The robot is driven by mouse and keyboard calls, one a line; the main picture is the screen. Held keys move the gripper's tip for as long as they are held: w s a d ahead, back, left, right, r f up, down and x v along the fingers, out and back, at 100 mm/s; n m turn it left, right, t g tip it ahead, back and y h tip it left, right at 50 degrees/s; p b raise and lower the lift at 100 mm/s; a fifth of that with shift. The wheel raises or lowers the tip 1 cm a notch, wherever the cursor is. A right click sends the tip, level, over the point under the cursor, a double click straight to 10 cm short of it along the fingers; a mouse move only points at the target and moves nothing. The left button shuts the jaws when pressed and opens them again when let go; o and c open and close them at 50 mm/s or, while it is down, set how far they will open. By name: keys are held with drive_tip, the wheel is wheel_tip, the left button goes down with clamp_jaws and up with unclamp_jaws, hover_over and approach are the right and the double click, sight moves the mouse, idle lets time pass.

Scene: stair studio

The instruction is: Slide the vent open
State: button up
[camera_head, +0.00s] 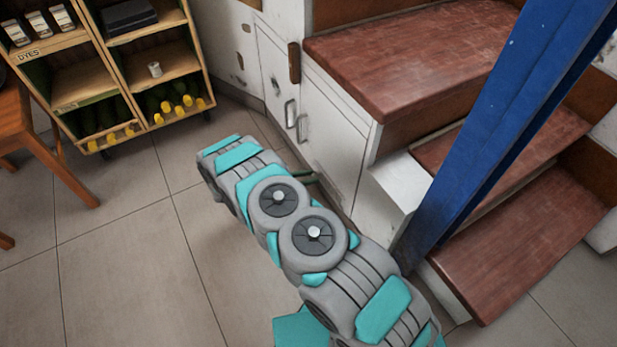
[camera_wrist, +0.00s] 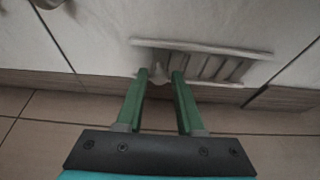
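The vent (camera_wrist: 205,62) is a pale slatted panel low on a white cabinet front in the wrist view. Dark slots show between its slats toward the right. A small light knob (camera_wrist: 158,71) stands at its left end. My gripper (camera_wrist: 160,76) has two green fingers, parted, with the tips on either side of the knob in the picture. I cannot tell whether they touch it. In the head view my gripper (camera_head: 305,177) shows only as a bit of green beside the cabinet, mostly hidden by my arm.
The white cabinet (camera_head: 325,135) under the stairs has metal handles (camera_head: 296,118). Red-brown steps (camera_head: 520,240) and a blue post (camera_head: 490,140) stand at right. A wooden shelf (camera_head: 84,82) is at upper left.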

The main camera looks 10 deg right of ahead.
clamp_jaws()
idle(1.0)
